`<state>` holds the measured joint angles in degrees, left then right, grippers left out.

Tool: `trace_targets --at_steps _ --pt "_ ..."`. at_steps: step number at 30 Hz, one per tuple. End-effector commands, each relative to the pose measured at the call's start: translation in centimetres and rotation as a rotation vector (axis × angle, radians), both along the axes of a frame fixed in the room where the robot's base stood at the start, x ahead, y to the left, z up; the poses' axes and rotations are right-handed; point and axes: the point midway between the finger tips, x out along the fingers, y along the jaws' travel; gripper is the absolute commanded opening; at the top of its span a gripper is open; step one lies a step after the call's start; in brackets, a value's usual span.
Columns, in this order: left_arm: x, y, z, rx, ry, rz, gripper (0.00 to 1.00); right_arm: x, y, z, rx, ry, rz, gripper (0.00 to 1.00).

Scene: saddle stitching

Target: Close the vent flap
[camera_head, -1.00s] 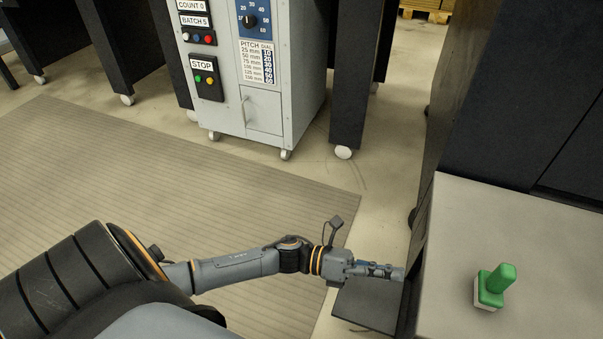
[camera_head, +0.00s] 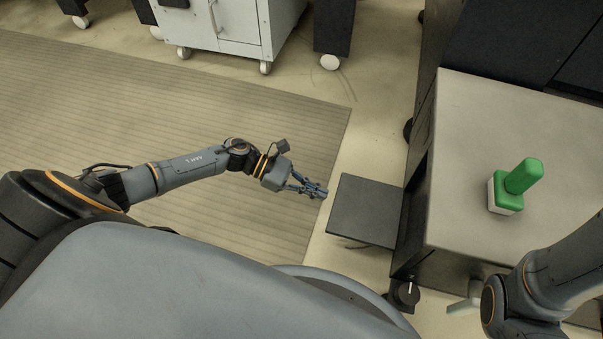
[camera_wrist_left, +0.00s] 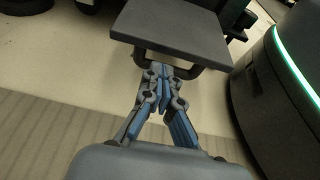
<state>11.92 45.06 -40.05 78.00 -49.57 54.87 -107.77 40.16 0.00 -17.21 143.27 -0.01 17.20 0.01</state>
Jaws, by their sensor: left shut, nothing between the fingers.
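The vent flap (camera_head: 365,210) is a flat dark grey panel. It stands out from the left side of the dark machine in the head view, so it is open. In the left wrist view the flap (camera_wrist_left: 176,28) fills the top middle, with a dark bar handle (camera_wrist_left: 205,70) along its near edge. My left gripper (camera_head: 322,190) is shut and empty, just left of the flap's outer edge. In the left wrist view its fingertips (camera_wrist_left: 158,72) overlap the handle; I cannot tell whether they touch it. My right arm shows at the lower right, but its gripper is out of view.
A green-handled stamp-like tool (camera_head: 510,190) stands on the machine's pale top (camera_head: 465,130). A dark knob (camera_head: 405,294) is below the flap. A grey wheeled cabinet (camera_head: 225,30) stands at the back.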

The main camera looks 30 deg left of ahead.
Motion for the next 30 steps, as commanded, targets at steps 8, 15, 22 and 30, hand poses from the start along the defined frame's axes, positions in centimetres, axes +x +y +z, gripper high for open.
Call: trace_targets --at_steps 8,15,22,30 --pt "0.5 -2.6 -1.0 0.000 0.001 0.000 0.00 0.0 0.0 -1.3 0.000 0.000 0.000 0.40" --pt "0.5 -2.7 -0.9 0.000 0.001 0.000 0.00 0.0 0.0 -1.2 0.000 0.000 0.000 0.40" --pt "0.5 -2.6 -0.7 0.004 0.002 0.000 0.00 0.0 0.0 -1.0 -0.001 0.000 0.000 0.40" --pt "0.6 -1.4 0.8 0.059 0.011 0.001 0.00 0.0 0.0 1.2 0.000 0.001 0.000 0.40"
